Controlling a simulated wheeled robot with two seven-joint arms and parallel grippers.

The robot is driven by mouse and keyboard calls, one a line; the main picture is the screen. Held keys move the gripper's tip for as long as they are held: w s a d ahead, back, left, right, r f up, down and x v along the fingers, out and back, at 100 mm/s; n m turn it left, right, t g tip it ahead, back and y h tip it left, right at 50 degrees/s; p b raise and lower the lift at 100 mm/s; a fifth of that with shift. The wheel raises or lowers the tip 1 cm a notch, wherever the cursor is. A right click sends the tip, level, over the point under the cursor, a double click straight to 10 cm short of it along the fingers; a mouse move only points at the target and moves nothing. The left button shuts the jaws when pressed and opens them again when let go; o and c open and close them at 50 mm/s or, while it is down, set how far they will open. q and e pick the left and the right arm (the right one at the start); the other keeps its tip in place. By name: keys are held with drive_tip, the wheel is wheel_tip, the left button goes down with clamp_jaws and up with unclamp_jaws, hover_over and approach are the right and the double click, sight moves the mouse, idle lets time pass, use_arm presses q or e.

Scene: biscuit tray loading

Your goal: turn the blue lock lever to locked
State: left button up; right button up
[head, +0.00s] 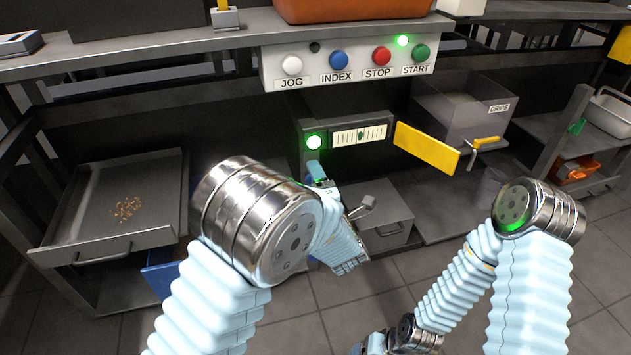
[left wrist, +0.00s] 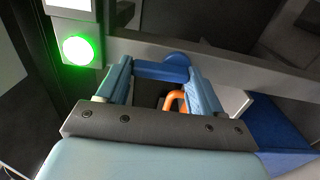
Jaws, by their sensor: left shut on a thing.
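The blue lock lever (left wrist: 158,70) lies crosswise between the two fingers of my left gripper (left wrist: 163,76) in the left wrist view. Its round blue hub (left wrist: 178,60) shows at the grey rail. The left gripper is shut on the lever. In the head view, a small blue part of the lever (head: 316,171) shows just below the green lamp (head: 314,142), and my left forearm and wrist hide much around it. I cannot read any locked mark.
A button panel (head: 350,58) sits above, with a green light lit. A yellow flap (head: 426,147) stands out right of the lever. A grey drawer (head: 385,238) is below it. An open tray with crumbs (head: 155,190) is at left. An orange handle (left wrist: 176,100) shows below the lever.

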use_arm(q)
drive_tip(key=o, duration=1.1)
drive_tip(key=shift+c, duration=0.2)
drive_tip(key=v, duration=1.4)
drive_tip(key=shift+p, duration=0.45)
drive_tip(key=shift+w, duration=0.1)
